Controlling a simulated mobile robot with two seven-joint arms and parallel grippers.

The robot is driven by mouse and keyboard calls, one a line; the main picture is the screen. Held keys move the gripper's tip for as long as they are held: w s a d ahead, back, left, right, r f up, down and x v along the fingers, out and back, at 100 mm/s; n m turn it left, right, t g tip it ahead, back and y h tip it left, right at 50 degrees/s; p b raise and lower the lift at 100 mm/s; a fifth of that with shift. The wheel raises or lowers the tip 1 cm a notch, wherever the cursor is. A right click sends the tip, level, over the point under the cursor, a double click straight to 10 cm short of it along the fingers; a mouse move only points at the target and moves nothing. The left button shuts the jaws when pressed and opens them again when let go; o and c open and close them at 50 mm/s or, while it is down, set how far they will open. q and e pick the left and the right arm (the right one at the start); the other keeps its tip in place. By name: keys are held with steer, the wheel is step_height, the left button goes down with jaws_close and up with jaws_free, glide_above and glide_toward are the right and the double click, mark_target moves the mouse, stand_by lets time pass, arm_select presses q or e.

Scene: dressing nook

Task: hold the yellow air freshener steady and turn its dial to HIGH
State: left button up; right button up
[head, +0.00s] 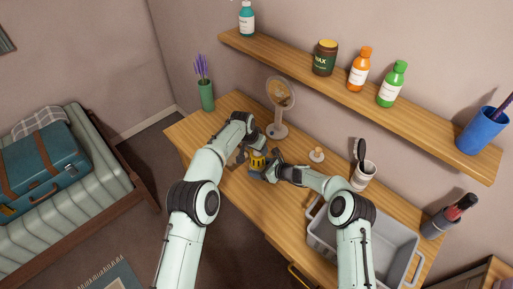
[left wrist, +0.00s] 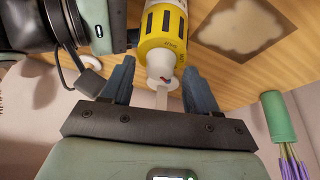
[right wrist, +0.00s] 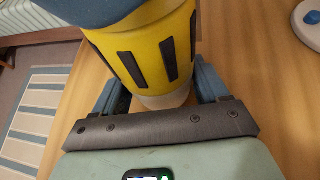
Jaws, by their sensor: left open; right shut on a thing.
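The yellow air freshener (head: 258,161) with dark slots is on the wooden table, partly hidden by my arms in the head view. My right gripper (right wrist: 160,90) is shut on its yellow body (right wrist: 150,52), one finger on each side. The dial's setting is too small to read.
A shelf (head: 300,70) with bottles runs along the wall. A stained square (left wrist: 250,28) lies near the freshener.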

arm_select(q)
steer(key=v, duration=1.1)
steer(key=shift+r, duration=0.4)
steer(key=shift+s, duration=0.1)
arm_select(e)
steer(key=o, duration=0.8)
